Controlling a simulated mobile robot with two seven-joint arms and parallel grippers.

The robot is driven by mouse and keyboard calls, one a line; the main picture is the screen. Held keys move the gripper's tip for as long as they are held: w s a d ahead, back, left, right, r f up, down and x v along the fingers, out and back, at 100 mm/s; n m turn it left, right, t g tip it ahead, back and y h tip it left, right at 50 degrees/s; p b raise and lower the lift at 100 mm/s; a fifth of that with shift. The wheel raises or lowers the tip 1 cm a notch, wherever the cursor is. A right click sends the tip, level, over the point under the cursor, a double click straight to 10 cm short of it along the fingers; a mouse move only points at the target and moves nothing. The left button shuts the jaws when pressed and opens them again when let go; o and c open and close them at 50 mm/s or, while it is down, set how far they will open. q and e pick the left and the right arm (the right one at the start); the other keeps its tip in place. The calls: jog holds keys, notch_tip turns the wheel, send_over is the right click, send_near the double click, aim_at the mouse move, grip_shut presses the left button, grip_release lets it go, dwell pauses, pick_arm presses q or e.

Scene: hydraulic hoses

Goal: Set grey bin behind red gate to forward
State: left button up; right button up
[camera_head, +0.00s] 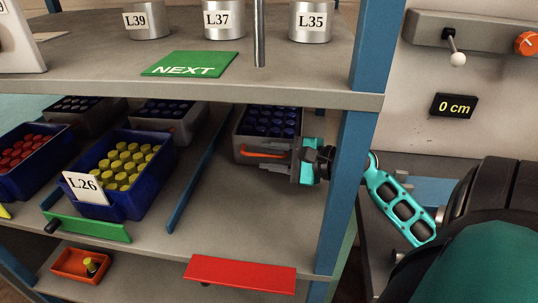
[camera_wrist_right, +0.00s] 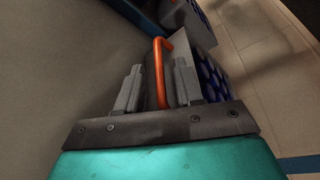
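The grey bin (camera_head: 240,141), filled with blue-topped items, stands at the back of the middle shelf. The red gate (camera_head: 240,273) is a red panel at the shelf's front edge, with bare shelf between it and the bin. My right gripper (camera_head: 277,154) reaches in from the right at the bin's front. Its fingers are apart, one on each side of the bin's orange handle (camera_head: 262,154). In the right wrist view the handle (camera_wrist_right: 160,66) stands between the two fingers, with a gap visible; I cannot tell if either touches it. My left gripper is out of view.
A blue divider (camera_head: 194,178) runs left of the bare lane. Left of it stands a blue bin (camera_head: 122,203) of yellow-topped items, behind a green gate (camera_head: 88,227). A blue post (camera_head: 346,185) stands close to my right arm. The upper shelf (camera_head: 300,88) hangs above.

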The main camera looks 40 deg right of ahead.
jog(key=shift+w+a, duration=0.15)
jog(key=shift+w, duration=0.3)
jog(key=shift+f, duration=0.1)
grip_shut()
dwell(0.3)
